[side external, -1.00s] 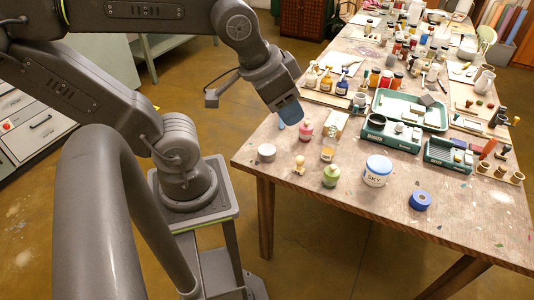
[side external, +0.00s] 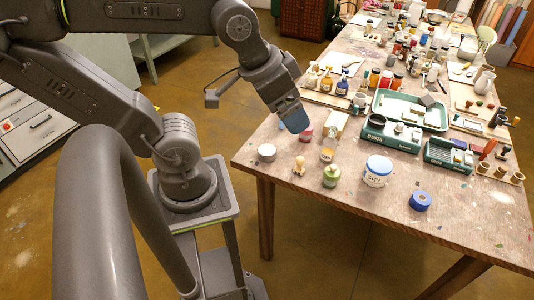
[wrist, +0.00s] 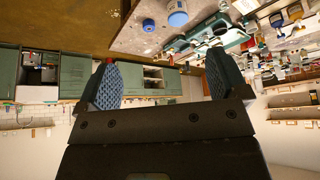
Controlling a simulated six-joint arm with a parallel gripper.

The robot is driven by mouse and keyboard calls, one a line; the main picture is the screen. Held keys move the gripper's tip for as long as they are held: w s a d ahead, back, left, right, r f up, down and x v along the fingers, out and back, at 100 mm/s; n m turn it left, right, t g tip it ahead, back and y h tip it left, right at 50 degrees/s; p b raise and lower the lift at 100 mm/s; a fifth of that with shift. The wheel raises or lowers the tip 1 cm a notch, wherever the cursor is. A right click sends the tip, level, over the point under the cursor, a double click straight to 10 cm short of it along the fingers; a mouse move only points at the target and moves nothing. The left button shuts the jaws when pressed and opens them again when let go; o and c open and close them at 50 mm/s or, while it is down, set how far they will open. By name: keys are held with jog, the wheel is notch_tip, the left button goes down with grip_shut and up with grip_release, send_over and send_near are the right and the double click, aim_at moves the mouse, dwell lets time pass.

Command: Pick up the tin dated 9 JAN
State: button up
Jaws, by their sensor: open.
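No date reading 9 JAN is legible in either view, so I cannot tell which tin carries it. A larger white tin with a blue lid, marked SKY (side external: 376,172), stands farther right; a blue-topped tin (wrist: 178,13) shows at the top of the wrist view. My gripper (side external: 298,126) hangs above the table's left end, up and right of the grey tin, apart from both. In the wrist view its two blue pads (wrist: 163,65) are wide apart with nothing between them.
Green trays (side external: 393,136) and many jars crowd behind. The front right is mostly clear.

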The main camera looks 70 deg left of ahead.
jog(key=w+a+f+n+g+y, duration=0.1)
jog(key=w+a+f+n, duration=0.2)
jog(key=w+a+n, duration=0.15)
jog(key=n+g, duration=0.5)
jog(key=n, duration=1.1)
send_over(267, 150)
jog(key=d, duration=0.3)
notch_tip(267, 150, down, 17)
jog(key=shift+y, duration=0.4)
jog(key=f, duration=0.2)
jog(key=a+f, duration=0.1)
jog(key=f, duration=0.5)
jog(key=shift+w+a+f, duration=0.15)
jog(key=shift+w+a, duration=0.15)
jog(key=shift+a, duration=0.1)
jog(key=shift+s+a+f, duration=0.1)
jog(key=shift+a+f, duration=0.1)
jog(key=shift+f, duration=0.65)
jog(key=shift+s+a+f, duration=0.1)
jog(key=shift+a+f, duration=0.15)
jog(key=shift+f, duration=0.6)
jog(key=shift+s+a+f, duration=0.1)
jog(key=shift+a+f, duration=0.1)
jog(key=shift+f, duration=0.65)
jog(key=c, duration=1)
